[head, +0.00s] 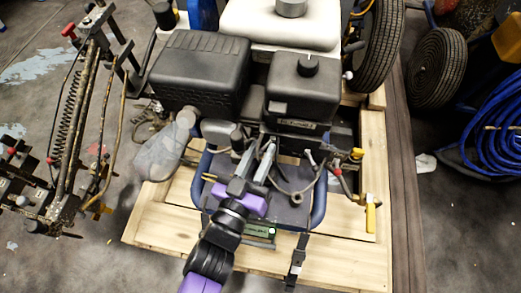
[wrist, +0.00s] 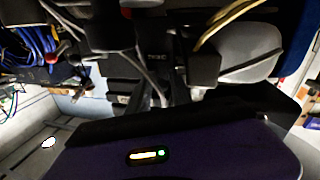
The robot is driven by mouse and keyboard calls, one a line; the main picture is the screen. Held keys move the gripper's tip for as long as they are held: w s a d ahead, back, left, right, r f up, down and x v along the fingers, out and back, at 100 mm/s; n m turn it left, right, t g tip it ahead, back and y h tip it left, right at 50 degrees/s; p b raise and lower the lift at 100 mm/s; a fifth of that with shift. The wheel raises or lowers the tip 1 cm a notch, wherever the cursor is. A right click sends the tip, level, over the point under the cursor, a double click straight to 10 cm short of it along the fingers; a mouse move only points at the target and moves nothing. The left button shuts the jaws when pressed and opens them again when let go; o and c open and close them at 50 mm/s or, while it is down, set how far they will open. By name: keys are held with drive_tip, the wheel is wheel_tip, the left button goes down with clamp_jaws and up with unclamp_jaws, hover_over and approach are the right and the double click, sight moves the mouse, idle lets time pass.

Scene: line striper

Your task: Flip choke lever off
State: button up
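The line striper's engine shows in the head view, with a ribbed black cover (head: 200,70) at left and a black box with a round knob (head: 303,88) at right. My gripper (head: 256,156) reaches in at the engine's lower front. Its two grey fingers are apart, with a gap between them. Small levers and linkages crowd the fingertips, and I cannot tell which is the choke lever or whether a finger touches it. In the wrist view, my purple gripper body fills the bottom, and the dark engine parts (wrist: 195,68) hang close above; the fingertips are hard to make out.
The striper stands on a wooden pallet (head: 160,225). A hose and a red-and-yellow valve (head: 357,154) are at the right of the engine. A grey bulb-shaped part (head: 165,145) is at left. A spring-loaded frame (head: 75,120) stands farther left. Blue hose (head: 495,125) lies at right.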

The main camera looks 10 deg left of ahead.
drive_tip(key=p+v, duration=0.2)
drive_tip(key=v, duration=0.5)
drive_tip(key=shift+s, duration=0.4)
idle(0.4)
